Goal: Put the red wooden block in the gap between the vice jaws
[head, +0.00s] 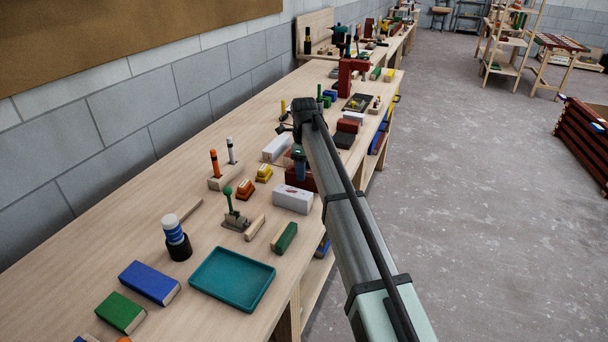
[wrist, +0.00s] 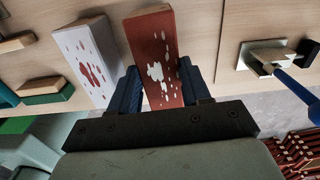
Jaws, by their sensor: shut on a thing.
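My gripper (wrist: 160,88) is shut on the red wooden block (wrist: 154,50), with a blue finger on each side. The block has pale paint flecks on its face. In the head view the red block (head: 301,179) shows dark red under a blue finger, just behind a white block. I cannot tell whether it touches the bench. A red upright fixture (head: 346,82) stands farther along the bench and may be the vice. Its jaws and gap cannot be made out, and the wrist view does not show it.
The white block with red flecks (wrist: 87,58) stands close beside the held block; it also shows in the head view (head: 293,199). A metal clamp with a blue handle (wrist: 268,56) is to the right. A teal tray (head: 232,278) lies near. My arm hides part of the bench.

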